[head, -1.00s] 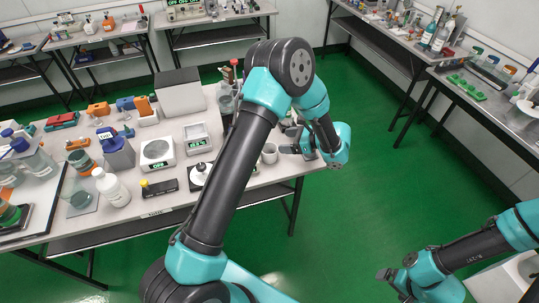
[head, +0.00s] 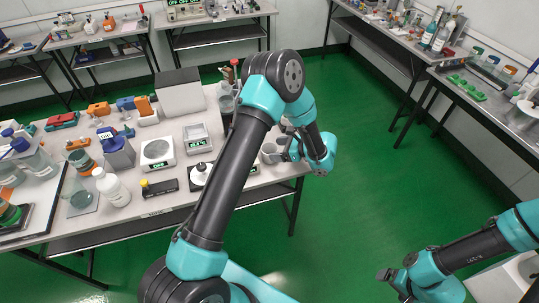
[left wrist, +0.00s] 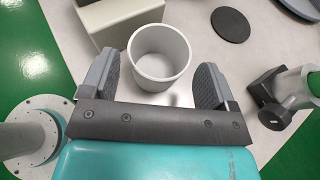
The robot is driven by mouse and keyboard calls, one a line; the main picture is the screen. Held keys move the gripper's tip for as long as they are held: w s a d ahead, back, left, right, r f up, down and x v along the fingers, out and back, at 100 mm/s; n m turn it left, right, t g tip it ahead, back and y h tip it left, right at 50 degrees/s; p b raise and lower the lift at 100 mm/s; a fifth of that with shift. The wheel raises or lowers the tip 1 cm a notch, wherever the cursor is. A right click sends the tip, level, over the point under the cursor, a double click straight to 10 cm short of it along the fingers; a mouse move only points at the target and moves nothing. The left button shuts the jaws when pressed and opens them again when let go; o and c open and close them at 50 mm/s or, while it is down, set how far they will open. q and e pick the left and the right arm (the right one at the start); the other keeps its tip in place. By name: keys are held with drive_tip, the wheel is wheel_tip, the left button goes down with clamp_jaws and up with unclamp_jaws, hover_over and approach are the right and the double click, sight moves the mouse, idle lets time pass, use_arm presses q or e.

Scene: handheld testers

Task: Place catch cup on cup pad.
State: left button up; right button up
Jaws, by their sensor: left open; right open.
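The catch cup, a plain light grey open cup, stands upright on the table; it is in the head view (head: 269,154) and the left wrist view (left wrist: 160,60). My left gripper (left wrist: 158,82) is open, with a dark finger on each side of the cup. A gap shows between the right finger and the cup. The cup pad, seemingly the flat black disc (left wrist: 230,25), lies bare on the table beyond the cup to the right; I cannot make it out in the head view. My right gripper (head: 388,276) is open and empty, away from the table over the floor.
A beige box-shaped thing (left wrist: 118,18) stands close behind the cup on the left. A dark clamp-like fitting with a pale cylinder (left wrist: 275,98) is to the right of the right finger. A balance (head: 158,153) and bottles crowd the table's left side.

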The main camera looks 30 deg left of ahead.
use_arm(q)
drive_tip(key=shift+x, duration=1.95)
drive_tip(key=shift+c, duration=0.4)
drive_tip(key=c, duration=0.6)
